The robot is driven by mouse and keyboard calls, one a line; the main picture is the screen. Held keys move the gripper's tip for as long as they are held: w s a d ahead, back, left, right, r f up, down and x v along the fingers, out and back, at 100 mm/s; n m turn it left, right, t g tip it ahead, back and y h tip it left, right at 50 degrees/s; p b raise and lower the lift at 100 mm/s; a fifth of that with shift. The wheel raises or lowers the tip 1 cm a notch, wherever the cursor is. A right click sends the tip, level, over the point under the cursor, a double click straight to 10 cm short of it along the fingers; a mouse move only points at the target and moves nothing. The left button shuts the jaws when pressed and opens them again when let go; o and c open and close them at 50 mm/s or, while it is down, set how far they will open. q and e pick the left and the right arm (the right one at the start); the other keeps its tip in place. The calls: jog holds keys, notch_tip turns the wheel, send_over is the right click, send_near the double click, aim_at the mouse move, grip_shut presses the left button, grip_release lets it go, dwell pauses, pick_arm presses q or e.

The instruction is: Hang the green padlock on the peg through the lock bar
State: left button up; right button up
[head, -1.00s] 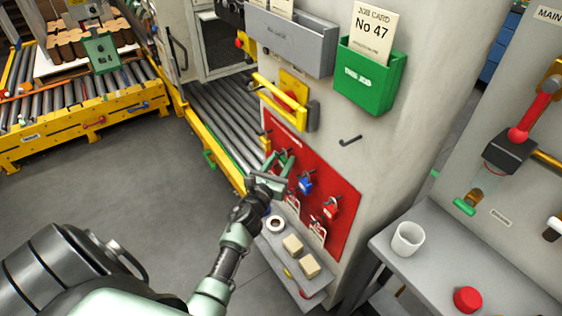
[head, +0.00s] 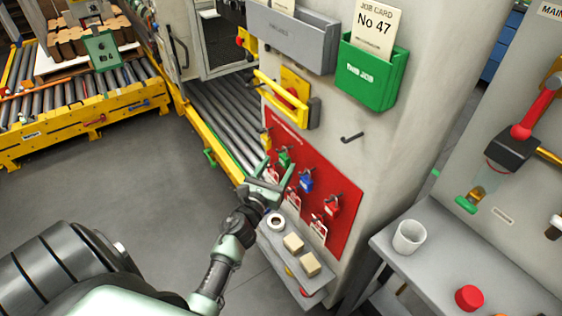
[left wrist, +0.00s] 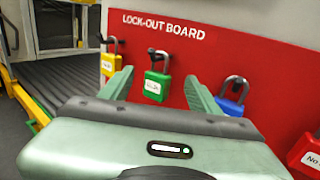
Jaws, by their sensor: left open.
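The green padlock (head: 284,158) hangs by its dark shackle on the red lock-out board. It also shows in the left wrist view (left wrist: 157,87) with a white label on its front. My left gripper (head: 278,168) is open and empty, just in front of the board and a little below the padlock. In the left wrist view its two fingers frame the padlock, one on each side, apart from it. The yellow lock bar (head: 278,92) is higher on the cabinet, by a yellow plate with a red part. I cannot make out the peg through it. My right gripper is not in view.
A yellow padlock (left wrist: 110,63) and a blue padlock (left wrist: 232,97) hang either side of the green one. A red padlock (head: 331,205) is further right. A shelf (head: 286,261) with blocks and a tape roll is below. A black hook (head: 351,137) sticks out above.

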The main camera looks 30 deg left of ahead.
pick_arm(q)
jog(key=shift+s+d+r, duration=0.1)
jog(key=shift+s+d, duration=0.15)
jog(key=shift+s, duration=0.7)
jog(key=shift+s+d+r, duration=0.1)
jog(key=shift+s+d, duration=0.1)
jog(key=shift+s, duration=0.75)
